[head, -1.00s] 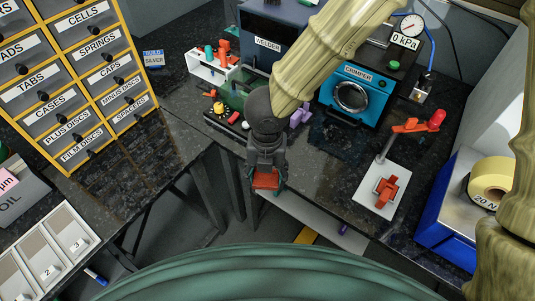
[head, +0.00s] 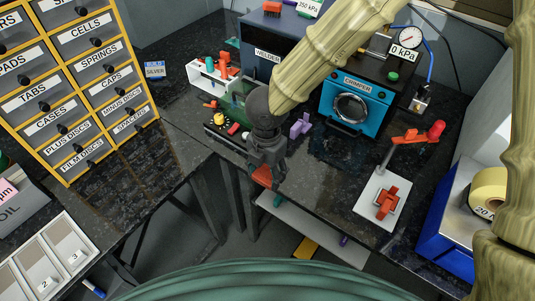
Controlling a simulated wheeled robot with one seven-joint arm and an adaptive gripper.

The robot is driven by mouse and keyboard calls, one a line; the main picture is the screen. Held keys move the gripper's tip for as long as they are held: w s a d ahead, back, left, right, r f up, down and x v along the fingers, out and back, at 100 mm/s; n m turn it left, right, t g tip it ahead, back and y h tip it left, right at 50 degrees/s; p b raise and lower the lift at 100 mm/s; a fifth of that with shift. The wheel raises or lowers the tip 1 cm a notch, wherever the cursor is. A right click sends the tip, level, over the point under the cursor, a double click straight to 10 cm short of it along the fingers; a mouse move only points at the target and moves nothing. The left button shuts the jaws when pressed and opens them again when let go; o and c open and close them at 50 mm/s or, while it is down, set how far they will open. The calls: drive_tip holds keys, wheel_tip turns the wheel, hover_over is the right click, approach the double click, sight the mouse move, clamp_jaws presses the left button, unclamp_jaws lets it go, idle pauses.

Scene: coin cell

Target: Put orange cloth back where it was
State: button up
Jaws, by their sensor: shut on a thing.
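My gripper (head: 264,172) hangs near the front edge of the dark counter, below the middle of the view. It is shut on the orange cloth (head: 262,177), a small orange-red piece showing under the fingers. The fingers hide part of the cloth. Whether the cloth touches the counter edge, I cannot tell.
The blue crimper (head: 354,102) and a white-based orange stand (head: 380,200) are on the right. A labelled drawer cabinet (head: 75,95) stands left.

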drive_tip(key=w, duration=0.2)
drive_tip(key=w+p, duration=0.1)
drive_tip(key=w, duration=0.5)
drive_tip(key=shift+w+d+f+p, duration=0.2)
drive_tip(key=shift+f+p, duration=0.45)
drive_tip(key=shift+f, duration=1.5)
drive_tip(key=shift+f, duration=0.15)
drive_tip(key=o, duration=1.2)
drive_tip(key=shift+c, duration=0.2)
wheel_tip(320, 180, up, 12)
drive_tip(key=shift+b, duration=0.4)
